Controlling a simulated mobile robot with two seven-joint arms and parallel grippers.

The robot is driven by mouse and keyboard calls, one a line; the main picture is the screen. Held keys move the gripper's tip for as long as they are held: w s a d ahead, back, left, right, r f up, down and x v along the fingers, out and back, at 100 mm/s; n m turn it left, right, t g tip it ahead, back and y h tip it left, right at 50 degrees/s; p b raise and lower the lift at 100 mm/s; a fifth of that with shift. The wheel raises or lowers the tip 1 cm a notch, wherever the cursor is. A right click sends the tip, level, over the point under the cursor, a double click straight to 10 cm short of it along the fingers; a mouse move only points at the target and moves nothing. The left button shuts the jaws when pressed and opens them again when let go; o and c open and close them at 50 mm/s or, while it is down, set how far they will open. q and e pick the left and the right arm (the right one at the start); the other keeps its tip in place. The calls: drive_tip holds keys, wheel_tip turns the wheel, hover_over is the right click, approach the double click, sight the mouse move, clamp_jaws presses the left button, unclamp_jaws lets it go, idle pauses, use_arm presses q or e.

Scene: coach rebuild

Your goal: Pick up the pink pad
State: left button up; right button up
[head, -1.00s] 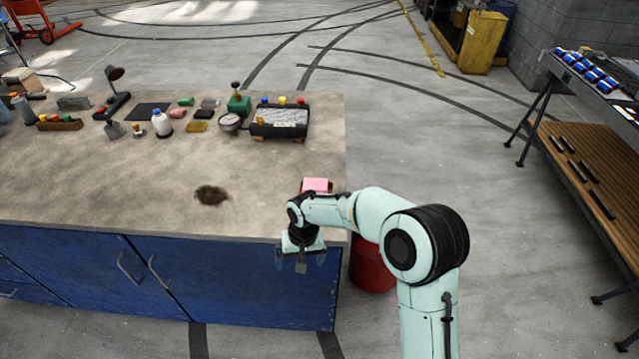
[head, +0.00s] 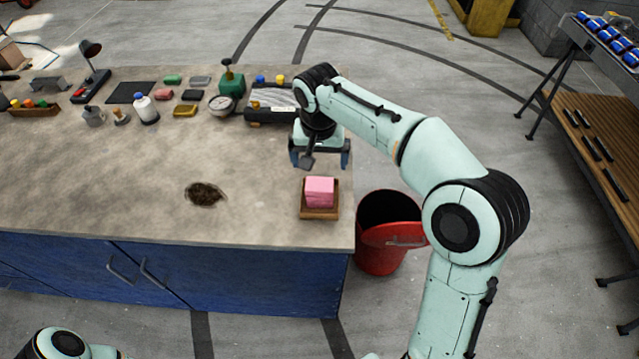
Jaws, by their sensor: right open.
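The pink pad (head: 319,190) is a small pink block. It sits in a shallow brown wooden tray (head: 320,213) near the front right corner of the workbench. My right gripper (head: 320,163) is above the bench, just behind the pad in the picture, pointing down. Its blue-tipped fingers are apart and nothing is between them. It does not touch the pad. At the bottom left, part of my left arm (head: 65,345) shows, but its gripper is out of the picture.
A red bucket (head: 375,260) stands on the floor beside the bench's right end. A dark stain (head: 205,194) marks the bench top. Several items, including a white bottle (head: 145,108), a dial gauge (head: 221,105) and a green block (head: 232,85), line the back. The bench's middle is clear.

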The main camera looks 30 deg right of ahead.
hover_over(319, 184)
drive_tip(key=f, duration=0.2)
drive_tip(key=s+f, duration=0.1)
drive_tip(key=f, duration=0.1)
drive_tip(key=shift+a+f, duration=0.1)
drive_tip(key=shift+a, duration=0.05)
drive_tip(key=shift+w+f+b, duration=0.2)
drive_tip(key=shift+f, duration=1.2)
drive_tip(key=shift+w+f+b, duration=0.15)
drive_tip(key=shift+f, duration=1.2)
use_arm(q)
drive_tip(key=shift+s+f, duration=0.4)
drive_tip(key=shift+f, duration=0.15)
use_arm(e)
drive_tip(key=c, duration=1)
drive_tip(key=shift+c, duration=0.2)
drive_tip(key=shift+r, duration=0.1)
use_arm(q)
drive_tip(key=w+r+p, duration=0.4)
drive_tip(key=r, duration=0.1)
drive_tip(key=shift+w+t, duration=0.3)
use_arm(e)
wheel_tip(319, 184, up, 20)
